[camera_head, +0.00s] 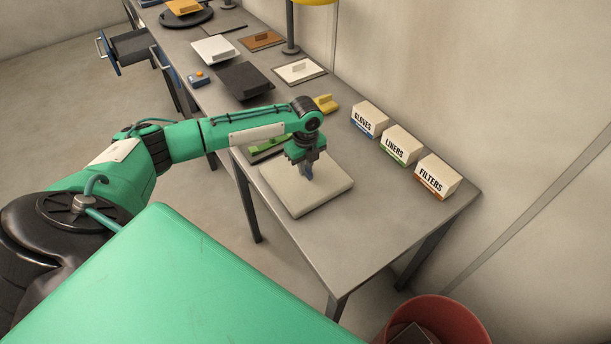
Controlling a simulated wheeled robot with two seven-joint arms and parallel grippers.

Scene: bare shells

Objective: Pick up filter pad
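My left gripper (307,178) points down over a thick cream square slab (325,192) at the near end of the table. Its dark fingertips are close to the slab's top; I cannot tell whether they touch it or are open. No pad is clearly labelled as the filter pad. A box marked FILTERS (437,177) stands at the right edge. My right gripper is not in view.
Boxes marked LINERS (402,146) and GLOVES (370,119) stand beside the FILTERS box. A green object (268,146) and a yellow one (326,103) lie near my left arm. A red bin (440,315) stands below the table's near end. The tabletop before the boxes is clear.

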